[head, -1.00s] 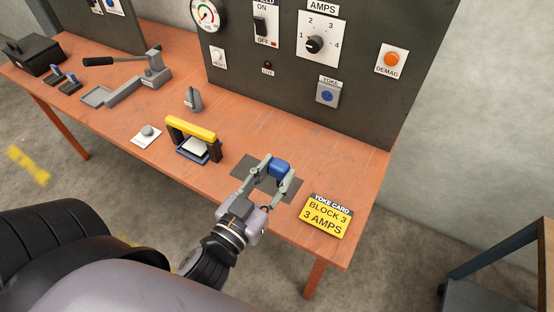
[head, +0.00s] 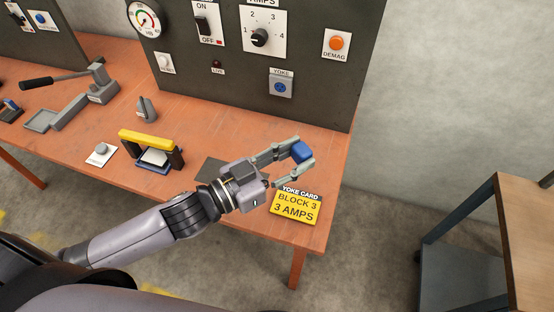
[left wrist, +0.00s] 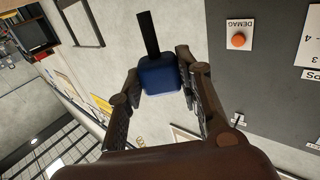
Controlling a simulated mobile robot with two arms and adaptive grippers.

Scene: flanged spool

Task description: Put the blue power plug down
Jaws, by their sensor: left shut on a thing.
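The blue power plug (head: 302,151) is held between the fingertips of my left gripper (head: 297,160), above the right end of the orange bench, behind the yellow yoke card. In the left wrist view the blue plug (left wrist: 160,75) sits between both fingers, with a black stem or cord pointing away from the gripper (left wrist: 158,82). A dark grey mat (head: 212,169) lies on the bench, partly hidden by my left gripper. My right gripper is in neither view.
The yoke card (head: 296,206) stands at the bench's front right. A yellow-handled yoke (head: 152,139) is to the left. The dark panel with its blue YOKE socket (head: 281,87) rises behind. Bare bench top (head: 325,165) shows at the right end.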

